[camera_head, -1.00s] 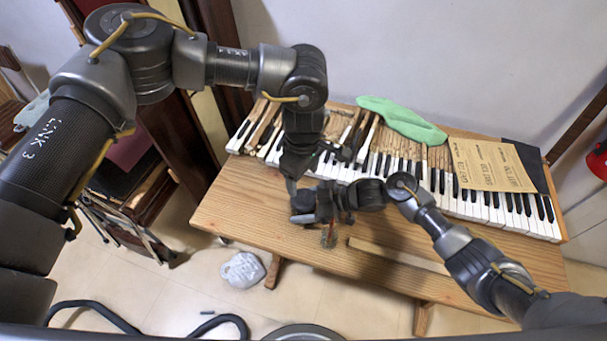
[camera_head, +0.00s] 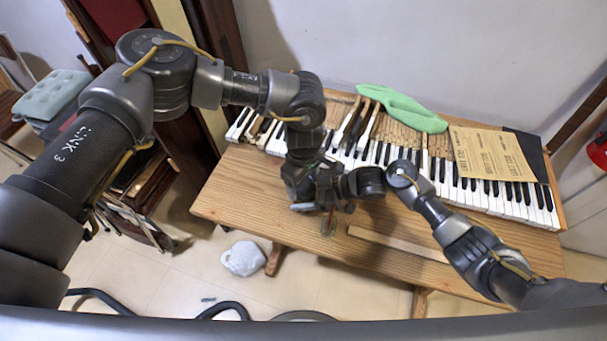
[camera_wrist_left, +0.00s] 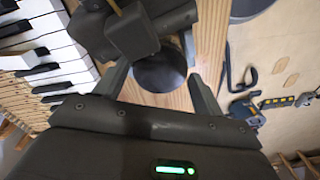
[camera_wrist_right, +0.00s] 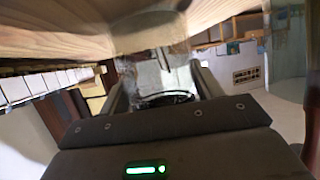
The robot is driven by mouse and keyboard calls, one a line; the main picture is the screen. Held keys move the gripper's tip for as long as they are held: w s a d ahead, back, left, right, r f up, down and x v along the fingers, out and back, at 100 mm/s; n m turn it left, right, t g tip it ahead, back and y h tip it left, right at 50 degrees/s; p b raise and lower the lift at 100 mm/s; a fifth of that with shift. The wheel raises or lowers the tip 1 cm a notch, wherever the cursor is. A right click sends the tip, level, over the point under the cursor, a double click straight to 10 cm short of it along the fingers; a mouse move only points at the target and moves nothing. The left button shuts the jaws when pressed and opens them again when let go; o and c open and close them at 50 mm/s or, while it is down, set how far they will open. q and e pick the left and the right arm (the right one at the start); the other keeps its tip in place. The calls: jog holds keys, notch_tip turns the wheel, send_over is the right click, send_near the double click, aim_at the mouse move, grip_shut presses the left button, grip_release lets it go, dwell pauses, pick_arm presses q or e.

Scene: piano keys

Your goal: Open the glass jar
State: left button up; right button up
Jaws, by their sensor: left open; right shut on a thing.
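The glass jar (camera_head: 328,226) stands small and partly hidden at the front of the wooden table in the head view. My right gripper (camera_wrist_right: 158,84) is shut on the jar's clear glass body (camera_wrist_right: 152,72), which shows between its fingers in the right wrist view. My left gripper (camera_wrist_left: 160,88) is open above the jar. A dark round lid (camera_wrist_left: 160,74) lies between its spread fingers in the left wrist view, with gaps beside it. In the head view my left gripper (camera_head: 322,200) hides the lid.
The wooden table (camera_head: 245,200) carries piano keys (camera_head: 440,180) behind the grippers, a green cloth (camera_head: 402,108) and brown paper sheets (camera_head: 490,155). A pale wooden strip (camera_head: 397,244) lies right of the jar. The table's left front is clear.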

pick_arm(q)
jog(key=shift+f, duration=0.1)
jog(key=c, duration=0.8)
jog(key=n, duration=1.3)
jog(key=shift+n, duration=0.3)
jog(key=o, duration=1.1)
